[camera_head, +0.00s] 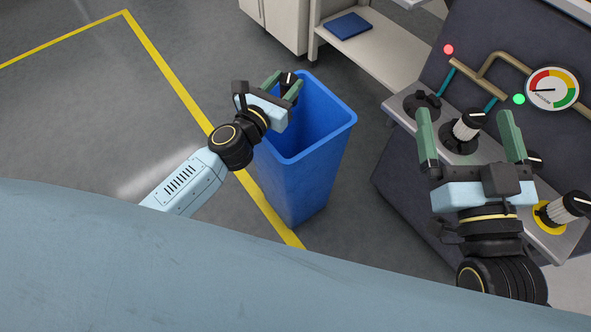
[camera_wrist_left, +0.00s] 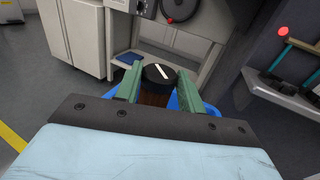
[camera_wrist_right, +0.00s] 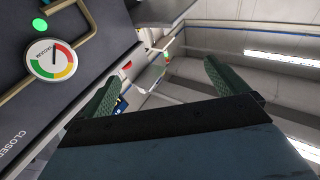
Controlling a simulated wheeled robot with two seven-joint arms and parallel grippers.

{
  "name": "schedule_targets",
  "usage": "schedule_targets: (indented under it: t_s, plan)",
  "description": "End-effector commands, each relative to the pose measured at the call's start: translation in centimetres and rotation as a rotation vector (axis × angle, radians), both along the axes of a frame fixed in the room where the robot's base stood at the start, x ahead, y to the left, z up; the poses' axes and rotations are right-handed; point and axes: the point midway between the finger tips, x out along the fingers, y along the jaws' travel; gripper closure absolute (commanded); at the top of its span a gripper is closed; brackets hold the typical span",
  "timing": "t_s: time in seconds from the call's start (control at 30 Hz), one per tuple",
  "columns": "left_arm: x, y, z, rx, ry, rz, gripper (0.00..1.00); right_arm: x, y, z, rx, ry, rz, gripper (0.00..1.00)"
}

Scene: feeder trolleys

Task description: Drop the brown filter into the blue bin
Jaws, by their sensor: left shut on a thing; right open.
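The blue bin (camera_head: 303,178) stands upright on the floor in the middle of the head view, its open top facing up. My left gripper (camera_head: 283,84) is over the left part of the bin's opening. It is shut on the brown filter (camera_wrist_left: 156,95), which has a black cap with a white mark and a brown body between the green fingers in the left wrist view. In the head view only the filter's dark cap (camera_head: 289,77) shows. The bin's blue rim also shows behind the fingers in the left wrist view. My right gripper (camera_head: 470,128) is open and empty in front of the grey panel.
A grey panel (camera_head: 395,180) with knobs, pipes and a round gauge (camera_head: 552,89) stands at the right, close to my right gripper. A white shelf unit (camera_head: 375,50) with a blue item (camera_head: 348,25) is behind the bin. Yellow lines mark the open floor at left.

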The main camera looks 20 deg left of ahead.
Motion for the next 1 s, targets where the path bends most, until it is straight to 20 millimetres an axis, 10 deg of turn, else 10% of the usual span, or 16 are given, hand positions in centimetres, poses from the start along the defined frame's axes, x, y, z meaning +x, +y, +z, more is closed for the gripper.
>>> schedule_targets:
  t_s: [0.43,0.47,0.63,1.0]
  plan:
    - [0.02,-0.01,-0.11,0.000,-0.001,0.000,0.89,-0.20,0.10,0.91,0.017,-0.052,0.004,0.02]
    - [0.02,-0.01,-0.11,0.000,-0.001,0.000,0.58,-0.20,0.10,0.91,0.017,-0.052,0.004,0.02]
    - [0.02,-0.01,-0.12,0.000,-0.001,0.000,0.36,-0.19,0.09,0.89,0.016,-0.052,0.003,0.02]
    - [-0.42,0.10,-0.17,0.000,0.000,0.000,0.36,-0.14,0.08,0.79,0.013,-0.040,0.003,0.02]
